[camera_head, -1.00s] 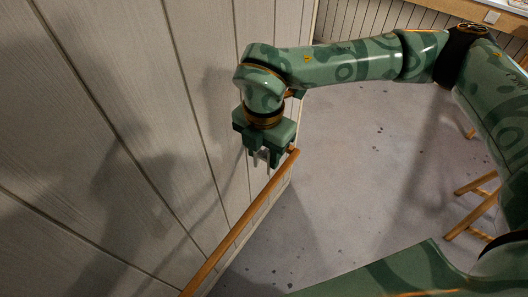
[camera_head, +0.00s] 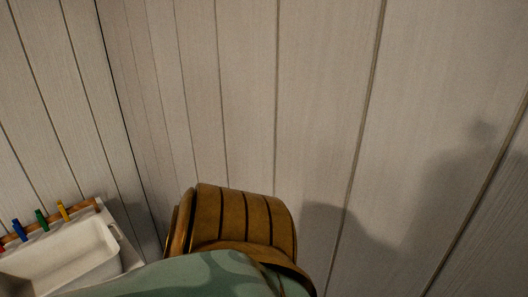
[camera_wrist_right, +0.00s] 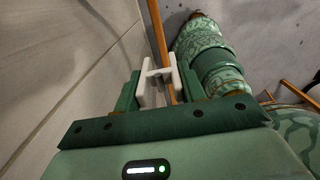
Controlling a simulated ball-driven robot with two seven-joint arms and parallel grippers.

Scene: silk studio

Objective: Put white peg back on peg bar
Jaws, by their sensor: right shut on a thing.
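In the right wrist view my right gripper (camera_wrist_right: 158,76) is shut on a small white thing between its fingertips, which looks like the white peg (camera_wrist_right: 160,72). Pale fingers and pale peg merge, so the peg's outline is hard to tell. In the head view the wooden peg bar (camera_head: 88,206) runs along the wall at the lower left. It bears a blue peg (camera_head: 19,230), a green peg (camera_head: 41,219) and a yellow peg (camera_head: 63,210); a red one is cut by the left edge. My right gripper is outside the head view. My left gripper is in neither view.
A white basin (camera_head: 112,262) stands below the peg bar at the lower left. Pale plank walls meet in a corner right of it. A brown ribbed round shape (camera_head: 240,215) fills the bottom middle behind my green part. A wooden rail (camera_wrist_right: 157,30) passes beyond my right gripper.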

